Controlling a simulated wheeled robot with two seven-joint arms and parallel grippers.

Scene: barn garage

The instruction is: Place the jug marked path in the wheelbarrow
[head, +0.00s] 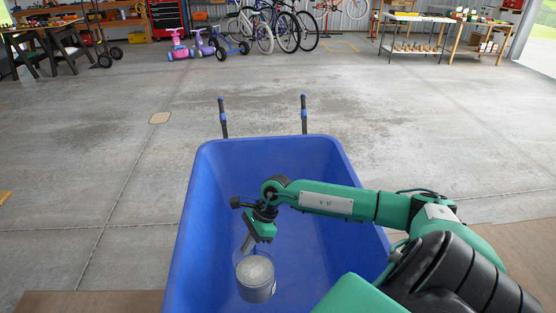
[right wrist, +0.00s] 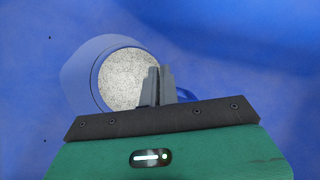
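The jug (head: 256,279) is a clear round vessel with pale grey, grainy contents. It is inside the blue wheelbarrow (head: 200,215), in its near part. A mark low on its side is too small to read. My right gripper (head: 247,244) reaches down into the tub at the jug's far edge. In the right wrist view the jug's round opening (right wrist: 122,78) lies beside my right fingers (right wrist: 160,84), which are close together on its edge. I cannot tell whether the jug touches the tub floor. My left gripper is not in view.
The wheelbarrow's two handles (head: 223,116) point away from me. Open concrete floor surrounds it. Bicycles (head: 280,28), ride-on toys (head: 190,46) and worktables (head: 415,35) stand far back. The rest of the tub looks empty.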

